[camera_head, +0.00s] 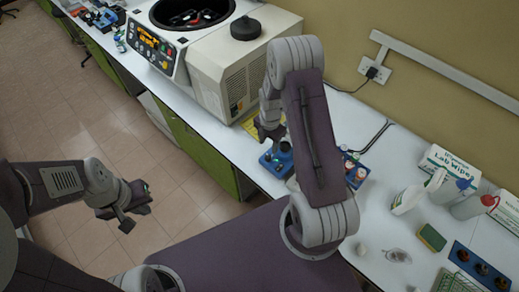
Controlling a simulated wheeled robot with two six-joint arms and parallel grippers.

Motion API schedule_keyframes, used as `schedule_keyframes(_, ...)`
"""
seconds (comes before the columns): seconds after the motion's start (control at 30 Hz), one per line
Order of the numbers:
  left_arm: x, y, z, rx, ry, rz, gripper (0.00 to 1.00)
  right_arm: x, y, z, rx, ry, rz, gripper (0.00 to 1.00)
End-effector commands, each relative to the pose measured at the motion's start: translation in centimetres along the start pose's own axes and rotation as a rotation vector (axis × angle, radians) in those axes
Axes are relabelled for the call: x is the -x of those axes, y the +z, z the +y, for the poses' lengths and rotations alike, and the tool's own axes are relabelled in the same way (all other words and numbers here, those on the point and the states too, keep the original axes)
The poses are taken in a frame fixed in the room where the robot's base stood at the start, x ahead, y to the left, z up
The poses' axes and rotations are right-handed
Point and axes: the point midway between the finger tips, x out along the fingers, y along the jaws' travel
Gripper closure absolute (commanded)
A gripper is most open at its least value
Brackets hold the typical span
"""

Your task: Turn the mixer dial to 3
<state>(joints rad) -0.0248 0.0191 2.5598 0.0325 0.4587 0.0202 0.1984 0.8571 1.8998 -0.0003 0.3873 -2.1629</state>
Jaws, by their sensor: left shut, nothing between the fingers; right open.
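A small blue device (272,163), which looks like the mixer, sits near the front edge of the white bench. Its dial and markings are too small to read. My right gripper (268,136) is just above and behind the blue device, pointing down, and is open. Whether it touches the device cannot be told. My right forearm hides part of the bench to the right of it. My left gripper (128,215) is shut and empty, held over the floor to the left, well apart from the bench.
A large centrifuge-like machine (222,72) stands behind on the bench. A blue item with colored parts (354,172) lies right of my forearm.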

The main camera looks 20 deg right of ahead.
Motion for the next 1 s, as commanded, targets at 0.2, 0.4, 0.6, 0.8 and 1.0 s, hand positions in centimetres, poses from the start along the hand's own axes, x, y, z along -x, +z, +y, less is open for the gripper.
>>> schedule_keyframes(0.2, 0.5, 0.0, 0.0, 0.0, 0.0, 0.0, 1.0, -1.0, 0.0, 0.0, -0.001, -0.001, 0.001, 0.52)
schedule_keyframes(0.4, 2.1, -0.2, 0.0, 0.0, 0.0, 0.0, 1.0, -5.0, -0.1, -0.1, -0.001, -0.003, 0.002, 0.52)
schedule_keyframes(0.6, 3.0, -0.3, 0.1, 0.0, 0.0, 0.0, 1.0, -8.1, 0.0, 0.0, -0.002, 0.001, 0.0, 0.52)
schedule_keyframes(0.8, 3.0, -0.3, 0.1, 0.0, 0.0, 0.0, 1.0, -9.0, 0.1, 0.1, -0.002, 0.003, -0.002, 0.52)
schedule_keyframes(1.0, 3.0, -0.3, 0.1, 0.0, 0.0, 0.0, 1.0, -9.1, 0.0, 0.1, -0.002, 0.003, -0.002, 0.63)
